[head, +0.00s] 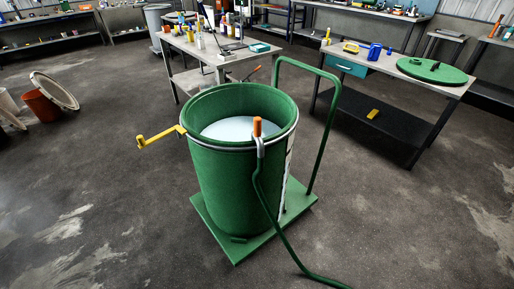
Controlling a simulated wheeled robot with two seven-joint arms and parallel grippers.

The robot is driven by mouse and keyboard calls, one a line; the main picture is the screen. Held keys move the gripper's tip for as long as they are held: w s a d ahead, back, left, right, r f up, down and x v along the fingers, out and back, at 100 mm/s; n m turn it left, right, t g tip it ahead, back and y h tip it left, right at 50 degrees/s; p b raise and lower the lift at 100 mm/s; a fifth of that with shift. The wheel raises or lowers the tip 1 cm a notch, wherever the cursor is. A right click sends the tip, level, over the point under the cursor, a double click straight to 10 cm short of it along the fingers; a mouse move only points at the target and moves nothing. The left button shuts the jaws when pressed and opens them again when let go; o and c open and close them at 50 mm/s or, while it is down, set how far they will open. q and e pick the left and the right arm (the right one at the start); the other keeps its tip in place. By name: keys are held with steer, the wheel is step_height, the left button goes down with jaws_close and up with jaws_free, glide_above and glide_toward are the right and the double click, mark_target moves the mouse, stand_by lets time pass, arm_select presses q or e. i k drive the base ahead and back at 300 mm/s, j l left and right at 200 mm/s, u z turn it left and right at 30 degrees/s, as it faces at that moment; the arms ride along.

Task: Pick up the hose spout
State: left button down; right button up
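The hose spout (257,127) is an orange upright piece at the near right rim of a green drum (225,185). A grey hook-like part sits just below it at the rim. A dark green hose (266,205) runs down from there along the outside of the drum and onto the floor, leaving the picture at the bottom. The drum holds a pale whitish content. Neither of my grippers is in view.
The drum stands on a green cart (237,254) with a tall handle (336,110) at its right. A yellow bracket (158,138) juts left from the rim. A workbench (385,62) with a green lid (432,70) stands back right. The floor around the cart is mostly clear.

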mark_target(255, 136)
steer(key=i+j, duration=0.15)
steer(key=j, duration=0.25)
steer(key=i+j, duration=0.2)
steer(key=j, duration=0.15)
steer(key=i+j+z, duration=0.1)
steer(key=j, duration=0.3)
